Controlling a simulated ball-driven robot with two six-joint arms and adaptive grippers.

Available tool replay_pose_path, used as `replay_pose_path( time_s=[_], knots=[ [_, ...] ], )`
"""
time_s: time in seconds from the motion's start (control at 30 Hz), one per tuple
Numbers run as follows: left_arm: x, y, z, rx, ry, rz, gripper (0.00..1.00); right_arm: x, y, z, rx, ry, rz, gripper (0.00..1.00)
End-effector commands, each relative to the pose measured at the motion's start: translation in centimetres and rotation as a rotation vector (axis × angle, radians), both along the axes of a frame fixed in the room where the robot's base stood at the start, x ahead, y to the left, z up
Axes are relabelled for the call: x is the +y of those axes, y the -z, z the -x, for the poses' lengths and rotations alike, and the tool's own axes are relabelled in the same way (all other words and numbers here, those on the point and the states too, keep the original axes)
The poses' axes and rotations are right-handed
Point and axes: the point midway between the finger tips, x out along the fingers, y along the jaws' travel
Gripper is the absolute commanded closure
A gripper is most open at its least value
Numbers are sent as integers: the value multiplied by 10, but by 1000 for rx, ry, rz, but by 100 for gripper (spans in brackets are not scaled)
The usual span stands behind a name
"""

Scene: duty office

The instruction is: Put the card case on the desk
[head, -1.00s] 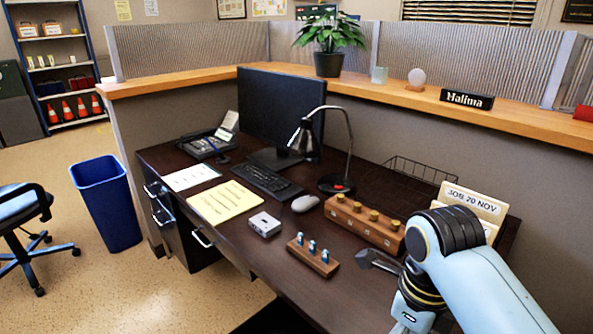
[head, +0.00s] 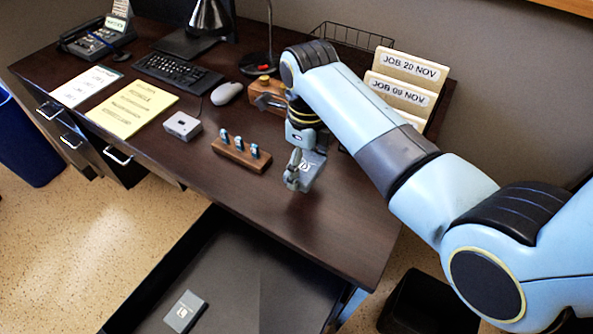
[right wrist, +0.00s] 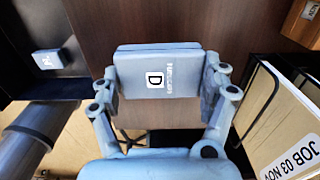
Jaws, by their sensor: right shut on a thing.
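My right gripper (head: 300,176) is shut on a flat grey-blue card case (head: 315,166) over the front right part of the dark desk (head: 230,196). In the right wrist view the card case (right wrist: 158,74) lies between the two fingers of the right gripper (right wrist: 161,88), its white D label facing the camera. Whether the case touches the desk I cannot tell. My left gripper is not in view.
A wooden block with pegs (head: 241,153) stands just left of the gripper. File folders (head: 400,90) stand to the right. A similar small grey case (head: 185,312) lies in the open drawer (head: 240,283). The desk's front edge is clear.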

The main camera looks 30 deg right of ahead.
Motion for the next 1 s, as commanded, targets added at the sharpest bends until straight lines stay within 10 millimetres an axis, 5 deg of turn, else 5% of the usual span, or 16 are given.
replay_pose_path(
  time_s=[0.2, 0.5, 0.87, 0.9, 1.0],
  knots=[
    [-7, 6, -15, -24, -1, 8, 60, 4, 15, -22, 1, 0, 1, 53],
    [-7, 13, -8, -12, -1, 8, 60, 5, 53, -22, 2, 0, 0, 53],
    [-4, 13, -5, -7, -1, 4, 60, 5, 57, -22, 0, 0, 0, 53],
    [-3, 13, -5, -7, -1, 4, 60, 5, 57, -22, 0, 0, 0, 18],
    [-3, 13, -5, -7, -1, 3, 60, 4, 56, -22, 0, 0, 0, 5]
  ],
)
